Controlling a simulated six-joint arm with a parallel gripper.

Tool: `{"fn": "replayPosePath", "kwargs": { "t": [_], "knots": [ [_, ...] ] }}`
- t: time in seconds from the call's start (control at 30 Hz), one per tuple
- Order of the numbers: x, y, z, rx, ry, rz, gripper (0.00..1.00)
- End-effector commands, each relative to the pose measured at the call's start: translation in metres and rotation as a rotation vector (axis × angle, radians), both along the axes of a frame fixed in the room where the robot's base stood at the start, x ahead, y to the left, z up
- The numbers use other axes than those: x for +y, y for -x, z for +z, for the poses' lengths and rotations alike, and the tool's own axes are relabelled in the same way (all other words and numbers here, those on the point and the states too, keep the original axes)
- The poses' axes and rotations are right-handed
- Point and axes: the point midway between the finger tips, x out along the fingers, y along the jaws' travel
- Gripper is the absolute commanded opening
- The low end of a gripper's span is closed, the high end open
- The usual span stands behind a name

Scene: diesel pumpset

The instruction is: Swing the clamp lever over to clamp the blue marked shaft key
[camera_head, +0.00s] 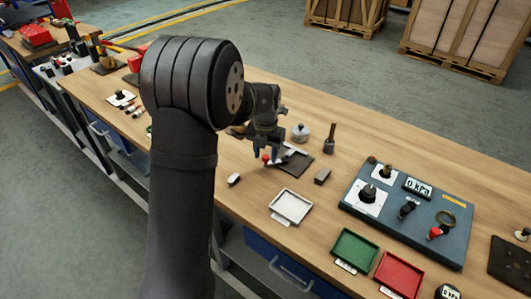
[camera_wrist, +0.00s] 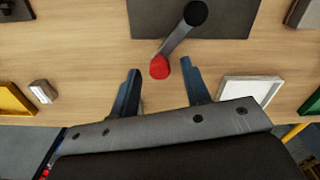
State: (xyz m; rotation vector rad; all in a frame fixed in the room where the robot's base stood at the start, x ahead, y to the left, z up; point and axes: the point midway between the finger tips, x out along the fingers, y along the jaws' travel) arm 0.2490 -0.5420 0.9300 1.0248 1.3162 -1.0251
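The clamp lever (camera_wrist: 176,40) is a grey bar with a red ball knob (camera_wrist: 160,67) at its near end. Its other end meets a black round pivot (camera_wrist: 195,13) on a dark plate (camera_wrist: 232,20). My gripper (camera_wrist: 161,78) is open, with one finger on each side of the red knob and gaps showing. In the head view, my gripper (camera_head: 267,150) points down just above the red knob (camera_head: 265,157), at the left edge of the dark plate (camera_head: 299,163). I cannot make out a blue marked shaft key in either view.
A white tray (camera_head: 305,205) lies in front of the plate. A small pale block (camera_head: 234,178) and a grey block (camera_head: 322,176) lie either side. A control panel (camera_head: 425,240), a green tray (camera_head: 339,262) and a red tray (camera_head: 376,277) are to the right.

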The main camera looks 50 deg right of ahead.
Motion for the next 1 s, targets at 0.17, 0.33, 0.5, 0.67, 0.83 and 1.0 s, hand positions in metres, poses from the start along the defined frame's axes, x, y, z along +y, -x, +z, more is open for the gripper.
{"fn": "replayPosePath", "kwargs": {
  "t": [0.17, 0.33, 0.5, 0.67, 0.83, 1.0],
  "knots": [
    [0.0, 0.0, 0.002, 0.0, 0.001, 0.0, 0.43],
    [-0.001, 0.0, 0.023, -0.002, 0.004, 0.0, 0.43],
    [-0.001, 0.0, 0.062, -0.002, 0.005, 0.0, 0.43],
    [-0.001, 0.0, 0.102, -0.002, 0.005, 0.0, 0.43],
    [-0.001, 0.0, 0.14, -0.002, 0.004, 0.0, 0.43],
    [-0.001, 0.0, 0.164, 0.0, 0.002, 0.0, 0.43]
  ]
}}
